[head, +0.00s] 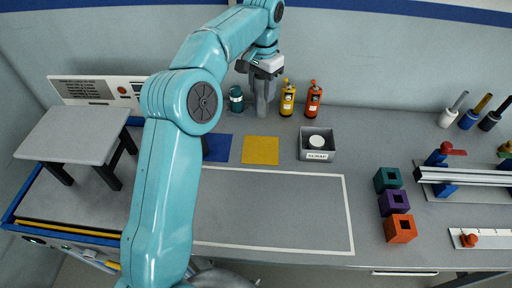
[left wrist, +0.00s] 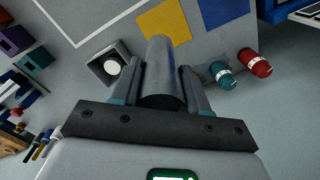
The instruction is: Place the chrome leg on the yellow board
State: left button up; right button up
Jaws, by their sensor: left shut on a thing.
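The chrome leg (left wrist: 163,72) is a grey metal cylinder between the two fingers of my left gripper (left wrist: 165,85) in the left wrist view. The gripper is shut on it. In the head view my left gripper (head: 262,98) points down near the back wall, behind the yellow board and apart from it. The leg is hard to tell from the fingers there. The yellow board (head: 260,151) is a flat square on the grey table, bare on top. It also shows in the left wrist view (left wrist: 164,23), beyond the leg's end. My right gripper is in neither view.
A blue board (head: 218,148) lies left of the yellow one. A scrap box (head: 304,153) holding a white round thing stands to its right. A teal container (head: 236,99), a yellow bottle (head: 287,99) and an orange bottle (head: 313,99) stand near my left gripper. The white-outlined area (head: 270,210) is clear.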

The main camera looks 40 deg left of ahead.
aim_at(261, 113)
pick_arm(q)
notch_tip(261, 113, down, 21)
jog(key=shift+s+r+p, duration=0.1)
jog(key=shift+p, duration=0.3)
jog(key=shift+f, duration=0.25)
jog(key=o, duration=1.2)
jog(key=shift+r, duration=0.1)
notch_tip(261, 113, up, 12)
jog(key=shift+r+b, duration=0.2)
jog(key=shift+b, duration=0.45)
jog(key=shift+a, duration=0.1)
jog(key=shift+s+f, duration=0.1)
